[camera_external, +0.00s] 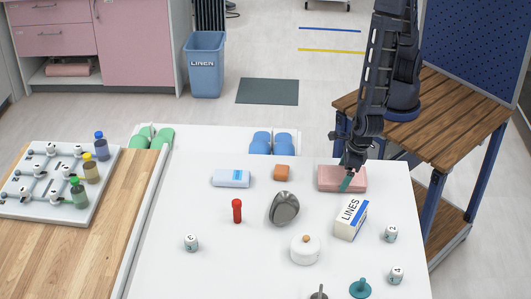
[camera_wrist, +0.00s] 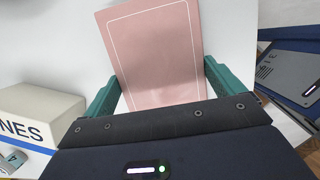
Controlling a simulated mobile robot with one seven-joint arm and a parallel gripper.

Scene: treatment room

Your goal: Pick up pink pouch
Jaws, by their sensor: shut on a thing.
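The pink pouch (camera_external: 328,178) lies flat on the white table near its far right edge. In the wrist view the pouch (camera_wrist: 155,50) shows as a pink rectangle with a thin white outline. My gripper (camera_external: 347,181) reaches down from above onto the pouch. In the wrist view its two green fingers (camera_wrist: 160,90) stand on either side of the pouch's near part, and it is shut on the pouch. The fingertip contact is partly hidden by the gripper body. I cannot tell whether the pouch is lifted off the table.
A wooden table (camera_external: 440,110) stands behind right.

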